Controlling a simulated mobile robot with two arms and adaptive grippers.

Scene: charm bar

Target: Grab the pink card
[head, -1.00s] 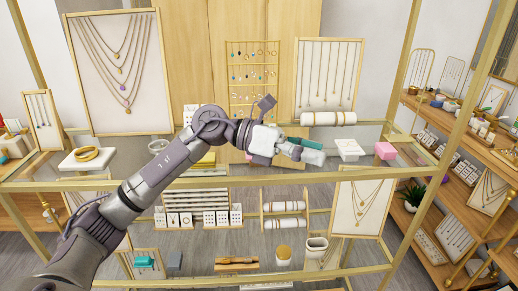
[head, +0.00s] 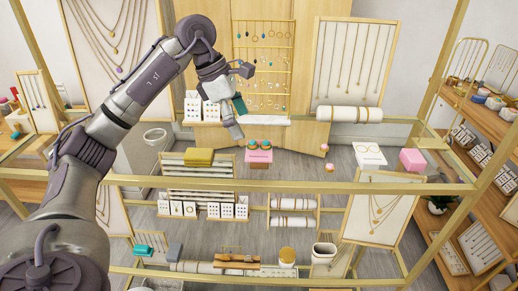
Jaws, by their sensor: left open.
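The pink card (head: 258,156) lies on the glass shelf near the middle of the head view, with two round teal-and-gold pieces at its upper edge. My left gripper (head: 236,116) hangs above and a little left of the card, its fingers pointing down. It is open and looks empty, apart from the card. My right gripper is not in view.
A yellow-green box (head: 199,157) sits left of the card. A white box (head: 369,155) and a pink box (head: 412,160) stand to the right, with small pink-and-gold pieces between. A brass rail (head: 290,187) runs along the shelf front. Necklace and earring stands are behind.

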